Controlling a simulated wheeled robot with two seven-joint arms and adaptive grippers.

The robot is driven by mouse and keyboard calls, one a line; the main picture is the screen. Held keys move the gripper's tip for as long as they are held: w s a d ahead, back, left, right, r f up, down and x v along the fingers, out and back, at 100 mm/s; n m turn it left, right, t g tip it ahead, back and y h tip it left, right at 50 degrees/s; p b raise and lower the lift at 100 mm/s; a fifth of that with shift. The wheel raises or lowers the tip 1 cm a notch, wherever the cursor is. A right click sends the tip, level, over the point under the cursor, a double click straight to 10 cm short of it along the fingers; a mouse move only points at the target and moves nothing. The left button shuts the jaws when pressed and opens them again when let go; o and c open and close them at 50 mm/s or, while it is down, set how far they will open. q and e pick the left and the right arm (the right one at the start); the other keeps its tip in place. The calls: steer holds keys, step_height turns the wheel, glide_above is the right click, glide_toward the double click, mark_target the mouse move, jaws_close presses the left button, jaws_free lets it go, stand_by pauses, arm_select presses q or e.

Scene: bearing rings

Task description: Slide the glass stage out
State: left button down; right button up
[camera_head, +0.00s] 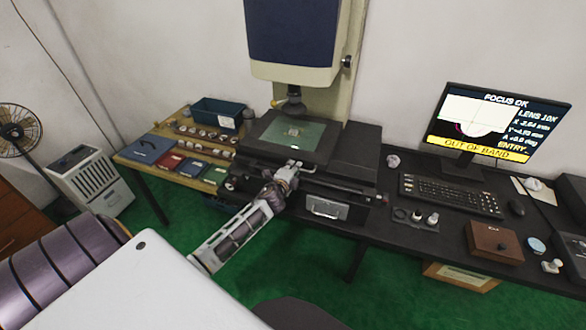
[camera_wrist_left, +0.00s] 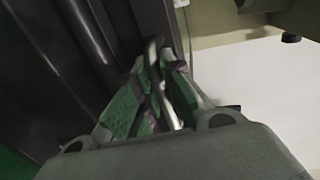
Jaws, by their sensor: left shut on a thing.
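The glass stage (camera_head: 310,133) is a pale green pane in a dark frame on the measuring machine, under its lens. A small ring-like part (camera_head: 293,131) lies on the glass. My left gripper (camera_head: 292,168) is at the front edge of the stage. In the left wrist view its fingers (camera_wrist_left: 158,85) are closed around a thin, light metal handle (camera_wrist_left: 155,48). The fingers hide part of the handle. My right gripper is in neither view.
A monitor (camera_head: 497,124) reading "OUT OF BAND", a keyboard (camera_head: 450,194) and a brown box (camera_head: 494,242) stand right of the machine. A wooden side table (camera_head: 137,154) on the left holds a blue bin (camera_head: 216,113) and several rings.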

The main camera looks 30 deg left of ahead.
arm_select(q)
steer(key=w+d+b, duration=0.1)
steer(key=w+d, duration=0.1)
steer(key=d, duration=0.5)
steer(key=w+d+b, duration=0.1)
steer(key=d+b, duration=0.1)
steer(key=d, duration=0.6)
steer(key=w+d+b, duration=0.2)
steer(key=d, duration=0.6)
steer(key=shift+w+d+f, duration=0.1)
steer(key=shift+w, duration=0.2)
steer(key=shift+d, duration=0.1)
steer(key=c, duration=1.5)
jaws_free()
steer(key=shift+d, duration=0.1)
